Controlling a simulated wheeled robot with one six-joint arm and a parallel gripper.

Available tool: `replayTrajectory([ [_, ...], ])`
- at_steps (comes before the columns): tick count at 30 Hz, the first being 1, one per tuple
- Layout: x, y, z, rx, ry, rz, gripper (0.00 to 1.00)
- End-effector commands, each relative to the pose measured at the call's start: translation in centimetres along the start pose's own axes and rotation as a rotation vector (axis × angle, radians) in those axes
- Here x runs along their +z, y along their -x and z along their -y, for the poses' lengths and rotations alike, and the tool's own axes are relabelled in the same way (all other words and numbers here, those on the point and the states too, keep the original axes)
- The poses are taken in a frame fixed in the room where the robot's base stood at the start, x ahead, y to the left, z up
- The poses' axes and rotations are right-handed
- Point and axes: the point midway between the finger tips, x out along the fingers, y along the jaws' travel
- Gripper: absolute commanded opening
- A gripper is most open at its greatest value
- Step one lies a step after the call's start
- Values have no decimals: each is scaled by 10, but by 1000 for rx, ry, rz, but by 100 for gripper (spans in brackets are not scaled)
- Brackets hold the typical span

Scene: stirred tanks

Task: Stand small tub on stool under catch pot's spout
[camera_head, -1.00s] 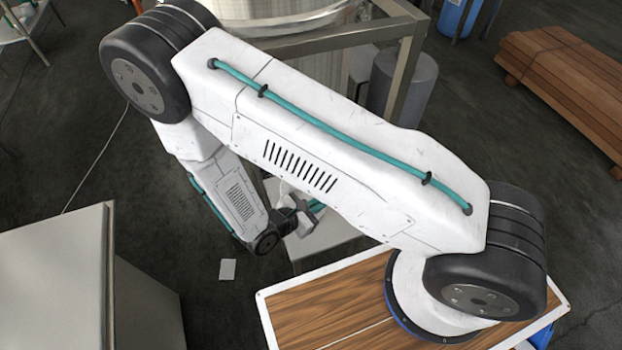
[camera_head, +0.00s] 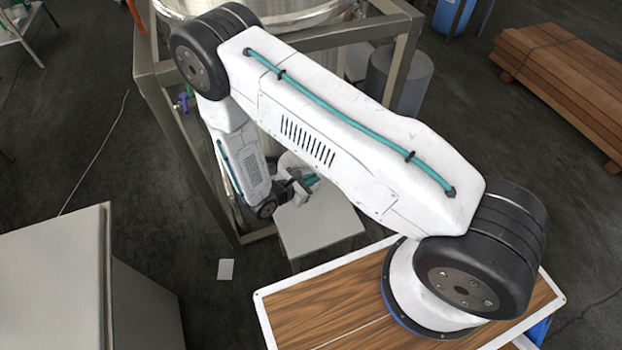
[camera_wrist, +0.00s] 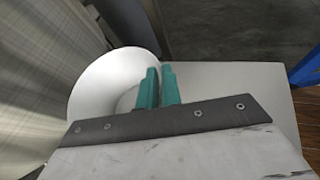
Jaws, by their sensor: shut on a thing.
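My gripper (camera_head: 304,186) is shut with its teal fingers on the wall of the small white tub (camera_head: 291,161), which my arm partly hides in the head view. In the wrist view the tub (camera_wrist: 97,84) is a wide round bowl, seen from above, with its right rim between the fingers (camera_wrist: 159,88). The white square stool (camera_head: 325,231) is below my gripper; its top also shows in the wrist view (camera_wrist: 235,100). The tub overlaps the stool's left part there; I cannot tell whether it touches the top. The catch pot's spout cannot be made out.
A large steel tank (camera_head: 300,12) stands in a metal frame (camera_head: 165,110) behind my arm, with a purple-handled valve (camera_head: 183,101) on the left. A grey cylinder (camera_head: 400,75), a timber stack (camera_head: 565,85) and a grey cabinet (camera_head: 50,275) stand around.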

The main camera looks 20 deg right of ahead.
Motion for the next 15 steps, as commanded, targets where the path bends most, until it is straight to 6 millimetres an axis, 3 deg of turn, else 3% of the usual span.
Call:
replayTrajectory([
  [3,0,0,0,0,0,-1,0],
  [4,0,0,0,0,0,-1,15],
  [6,0,0,0,0,0,-1,29],
  [15,0,2,0,1,0,-1,29],
])
